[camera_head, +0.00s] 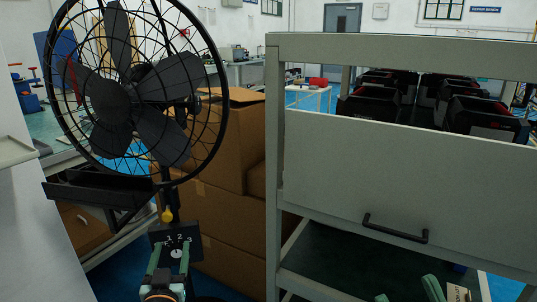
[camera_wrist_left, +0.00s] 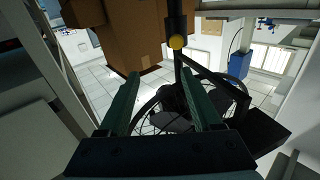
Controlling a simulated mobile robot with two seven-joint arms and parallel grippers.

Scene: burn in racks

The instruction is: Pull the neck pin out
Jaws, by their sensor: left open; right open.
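A black caged fan (camera_head: 112,100) stands at the left on a dark post. The neck pin, with a yellow knob (camera_head: 167,215), sticks out of the post below the cage. It also shows in the left wrist view (camera_wrist_left: 177,42), beyond the fingertips. My left gripper (camera_head: 171,243) is open and empty, below the knob and in front of a dial panel (camera_head: 176,254) marked 1, 2, 3. Its green fingers are spread in the left wrist view (camera_wrist_left: 160,74), apart from the pin. My right gripper (camera_head: 405,286) is open at the bottom edge; only its green fingertips show.
A grey rack (camera_head: 360,165) with a black handle (camera_head: 395,230) fills the right side. Black-and-red units (camera_head: 375,103) sit in its upper part. Cardboard boxes (camera_head: 225,225) are stacked behind the fan. A black tray-like piece (camera_head: 100,188) sits under the cage.

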